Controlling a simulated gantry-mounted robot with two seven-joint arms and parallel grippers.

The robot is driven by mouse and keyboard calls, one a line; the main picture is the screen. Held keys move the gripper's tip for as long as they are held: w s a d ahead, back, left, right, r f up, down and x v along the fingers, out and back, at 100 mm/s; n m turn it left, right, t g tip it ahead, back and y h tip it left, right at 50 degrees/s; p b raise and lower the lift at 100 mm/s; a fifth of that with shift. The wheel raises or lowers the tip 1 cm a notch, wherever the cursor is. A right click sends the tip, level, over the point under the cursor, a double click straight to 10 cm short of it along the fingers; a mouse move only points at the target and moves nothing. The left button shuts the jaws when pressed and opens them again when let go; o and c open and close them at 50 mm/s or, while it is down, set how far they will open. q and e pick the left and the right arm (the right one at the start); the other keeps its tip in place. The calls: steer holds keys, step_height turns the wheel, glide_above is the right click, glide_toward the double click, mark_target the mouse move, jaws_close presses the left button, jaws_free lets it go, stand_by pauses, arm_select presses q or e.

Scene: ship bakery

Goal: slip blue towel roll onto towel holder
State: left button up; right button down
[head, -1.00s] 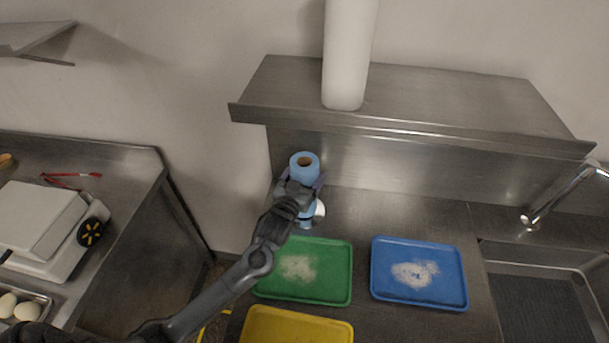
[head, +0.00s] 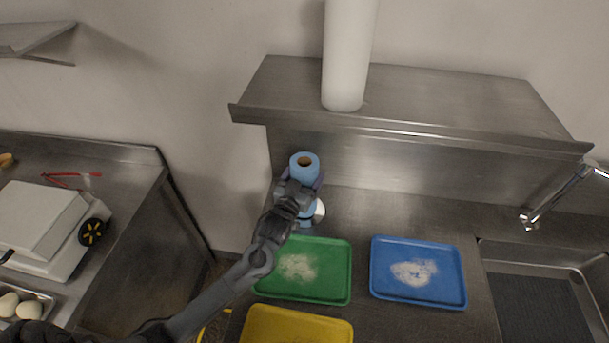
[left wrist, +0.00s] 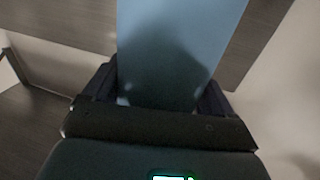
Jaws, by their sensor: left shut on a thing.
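The blue towel roll (head: 304,160) stands upright at the back left of the steel counter, its brown core hole showing at the top. My left gripper (head: 305,186) is shut on the roll around its middle. In the left wrist view the roll (left wrist: 175,50) fills the space between the two fingers of my left gripper (left wrist: 162,92). A white round piece (head: 319,211), perhaps part of the towel holder's base, shows beside the roll's lower end. The rest of the holder is hidden, so I cannot tell whether the roll is around it. My right gripper is not in view.
A green tray (head: 341,271), a blue tray (head: 376,266) and a yellow tray (head: 300,315) lie in front on the counter. A steel shelf (head: 440,100) with a white cylinder (head: 347,55) overhangs behind. A sink (head: 540,265) is at right.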

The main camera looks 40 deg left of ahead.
arm_select(q)
steer(key=shift+f+b, duration=0.35)
steer(key=shift+f, duration=0.2)
steer(key=o, duration=0.9)
steer(key=shift+c, duration=0.2)
steer(key=shift+s, duration=0.15)
steer(key=shift+s+d+r+p, duration=0.1)
steer(key=shift+s+d+p, duration=0.15)
steer(key=shift+s+p, duration=0.35)
steer(key=p+v, duration=0.5)
steer(key=v, duration=0.4)
steer(key=shift+s, duration=0.2)
steer(key=shift+d, duration=0.1)
